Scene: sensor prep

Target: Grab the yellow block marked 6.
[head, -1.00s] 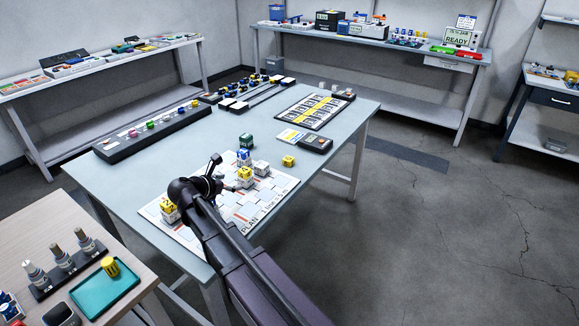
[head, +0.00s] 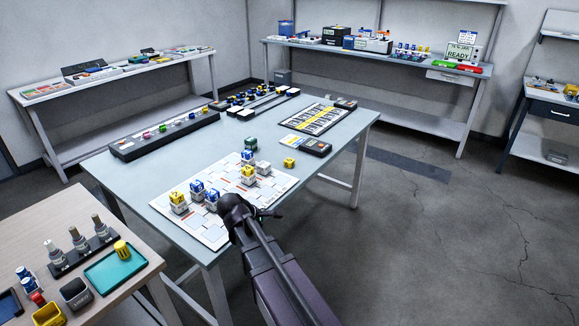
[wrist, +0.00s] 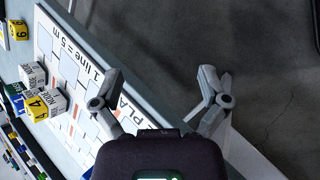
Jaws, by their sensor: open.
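A small yellow block (head: 289,162) sits alone on the blue-grey table, just off the far right edge of the white plan mat (head: 222,228). In the wrist view a yellow block (wrist: 18,30) lies beside the mat at the upper left, its dark numeral looking like a 6 or 9, partly cut by the frame edge. My gripper (wrist: 163,76) is open and empty, its fingers spread over the mat's edge and the floor. In the head view my gripper (head: 272,212) is at the mat's near right edge, well short of the lone yellow block.
Several yellow, white and blue blocks stand on the mat; one yellow-topped block (wrist: 47,103) shows a 4. A green block (head: 250,142) stands behind them. Open floor lies right of the table.

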